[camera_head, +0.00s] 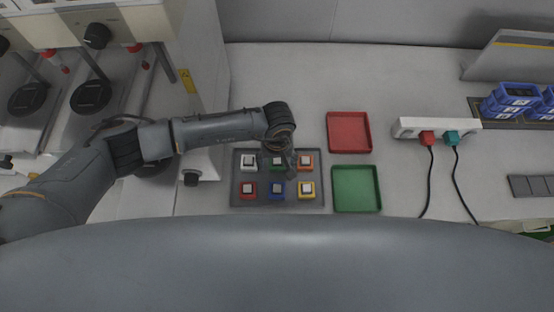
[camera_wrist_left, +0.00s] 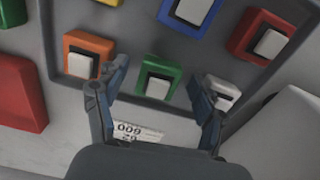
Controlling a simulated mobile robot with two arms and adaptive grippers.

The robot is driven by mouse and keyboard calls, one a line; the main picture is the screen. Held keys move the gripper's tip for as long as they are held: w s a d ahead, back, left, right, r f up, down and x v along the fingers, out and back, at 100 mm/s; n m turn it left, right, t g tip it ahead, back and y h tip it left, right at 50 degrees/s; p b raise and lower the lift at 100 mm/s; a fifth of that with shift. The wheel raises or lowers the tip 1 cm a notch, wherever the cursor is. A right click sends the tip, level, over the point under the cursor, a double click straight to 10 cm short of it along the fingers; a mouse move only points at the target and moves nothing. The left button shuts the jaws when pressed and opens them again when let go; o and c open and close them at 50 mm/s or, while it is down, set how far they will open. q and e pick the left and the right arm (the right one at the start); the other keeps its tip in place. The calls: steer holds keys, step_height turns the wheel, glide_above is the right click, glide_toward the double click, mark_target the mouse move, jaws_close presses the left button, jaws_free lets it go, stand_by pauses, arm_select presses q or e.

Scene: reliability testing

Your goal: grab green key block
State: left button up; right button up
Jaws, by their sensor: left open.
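The green key block (camera_wrist_left: 158,77) has a pale grey key top and sits in the back row of the grey tray (camera_head: 236,180), between the white (camera_head: 248,161) and orange (camera_head: 306,160) blocks. In the head view my left gripper (camera_head: 279,168) hangs over it and hides much of it. In the left wrist view my left gripper (camera_wrist_left: 160,78) is open, one finger on each side of the green block, near the orange block (camera_wrist_left: 87,55) and the white block (camera_wrist_left: 218,92). Contact cannot be told. My right gripper is out of view.
Red (camera_head: 248,190), blue (camera_head: 277,190) and yellow (camera_head: 307,190) key blocks form the front row. A red tray (camera_head: 349,132) and a green tray (camera_head: 357,189) lie empty to the right. A power strip (camera_head: 408,128) with two plugs stands beyond them.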

arm_select(q)
steer(key=c, duration=1.3)
steer(key=shift+r, duration=0.15)
